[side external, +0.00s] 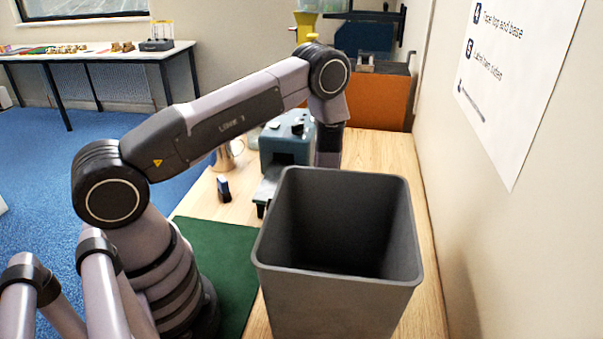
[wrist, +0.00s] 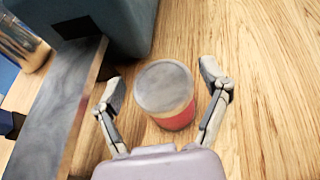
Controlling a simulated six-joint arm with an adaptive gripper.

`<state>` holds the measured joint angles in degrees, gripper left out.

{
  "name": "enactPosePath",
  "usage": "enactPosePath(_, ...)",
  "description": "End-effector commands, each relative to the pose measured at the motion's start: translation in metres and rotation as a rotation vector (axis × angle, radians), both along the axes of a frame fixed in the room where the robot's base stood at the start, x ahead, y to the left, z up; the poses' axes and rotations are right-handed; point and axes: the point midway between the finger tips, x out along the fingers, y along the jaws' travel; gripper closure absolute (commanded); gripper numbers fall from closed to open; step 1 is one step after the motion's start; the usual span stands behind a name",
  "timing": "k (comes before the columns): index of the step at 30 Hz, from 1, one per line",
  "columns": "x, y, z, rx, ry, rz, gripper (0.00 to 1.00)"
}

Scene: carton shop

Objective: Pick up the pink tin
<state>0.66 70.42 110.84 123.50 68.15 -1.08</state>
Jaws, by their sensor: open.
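In the wrist view, a round tin with a grey top and a pinkish-red side (wrist: 177,119) stands upright on the wooden table. My gripper (wrist: 163,82) is open, with one finger on each side of the tin. Gaps show between both fingers and the tin, and the left gap looks a little narrower. In the side external view, my arm reaches down behind the dark bin. The bin hides my gripper and the tin there.
A blue-grey machine (side external: 287,142) with a grey metal strip (wrist: 58,105) stands close left of the tin in the wrist view. A tall dark bin (side external: 335,295) stands in front. A metal jug (side external: 224,159) and green mat (side external: 212,250) are at left. Bare wood lies right of the tin.

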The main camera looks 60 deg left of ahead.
Motion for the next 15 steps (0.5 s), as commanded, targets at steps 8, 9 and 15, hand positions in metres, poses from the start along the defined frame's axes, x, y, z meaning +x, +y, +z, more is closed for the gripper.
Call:
enactPosePath(8, -0.001, 0.000, -0.039, 0.001, 0.001, 0.001, 0.24)
enactPosePath(9, -0.001, 0.000, -0.046, 0.001, 0.002, 0.002, 0.24)
enactPosePath(15, 0.013, 0.020, -0.057, -0.001, -0.002, 0.005, 0.24)
